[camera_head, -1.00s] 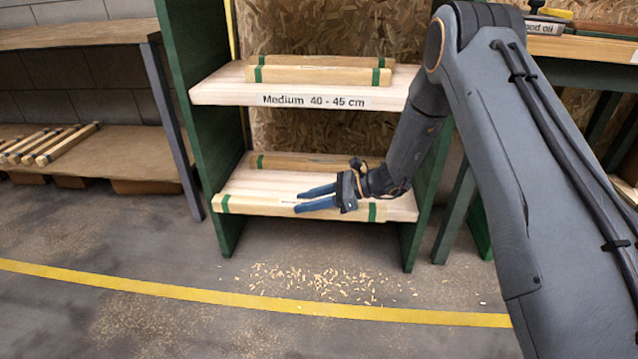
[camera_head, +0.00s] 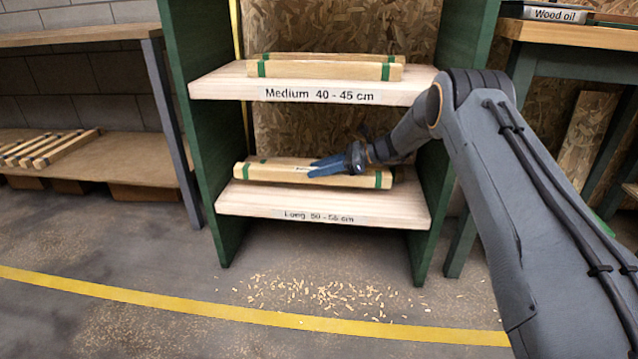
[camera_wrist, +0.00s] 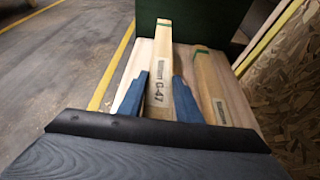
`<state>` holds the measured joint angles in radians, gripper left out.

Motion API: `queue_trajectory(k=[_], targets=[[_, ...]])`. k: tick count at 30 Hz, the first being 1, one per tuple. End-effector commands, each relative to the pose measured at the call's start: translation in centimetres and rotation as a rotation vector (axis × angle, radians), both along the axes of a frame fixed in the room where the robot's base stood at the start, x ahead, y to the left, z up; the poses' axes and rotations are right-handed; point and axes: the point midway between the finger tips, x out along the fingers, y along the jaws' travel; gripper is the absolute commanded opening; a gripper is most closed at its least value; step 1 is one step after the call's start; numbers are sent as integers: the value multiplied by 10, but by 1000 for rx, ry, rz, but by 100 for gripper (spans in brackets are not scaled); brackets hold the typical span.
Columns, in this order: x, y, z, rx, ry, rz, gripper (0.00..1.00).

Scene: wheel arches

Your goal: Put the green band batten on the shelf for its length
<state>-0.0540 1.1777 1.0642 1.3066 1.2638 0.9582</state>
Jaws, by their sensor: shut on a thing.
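My gripper (camera_head: 312,167) is shut on a wooden batten (camera_head: 265,175) with a green band near each end. In the wrist view the batten (camera_wrist: 160,60) runs between my two blue fingers, with a printed label ending in "G-47". I hold it lengthwise over the lower shelf (camera_head: 300,205), labelled "Long 50 - 55 cm"; I cannot tell whether it touches the board. Another green-banded batten (camera_wrist: 212,88) lies beside it, towards the back of that shelf, mostly hidden in the head view. The upper shelf (camera_head: 215,87), labelled "Medium 40 - 45 cm", carries green-banded battens (camera_head: 325,70).
Green uprights (camera_head: 205,130) close the rack's sides, and the upper shelf hangs above my gripper. Several battens (camera_head: 45,150) lie on a low shelf at left. A bench (camera_head: 570,35) with a wood oil container stands at right. Wood shavings (camera_head: 330,297) litter the floor.

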Motion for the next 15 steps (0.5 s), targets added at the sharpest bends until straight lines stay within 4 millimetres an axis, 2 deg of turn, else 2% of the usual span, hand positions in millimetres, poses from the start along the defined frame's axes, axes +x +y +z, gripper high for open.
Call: queue_trajectory(k=[4, 10, 15], targets=[[1, 0, -8, 1, 1, 0, 0], [1, 0, -33, 0, 1, 0, 0], [1, 0, -35, 0, -1, 0, 0]])
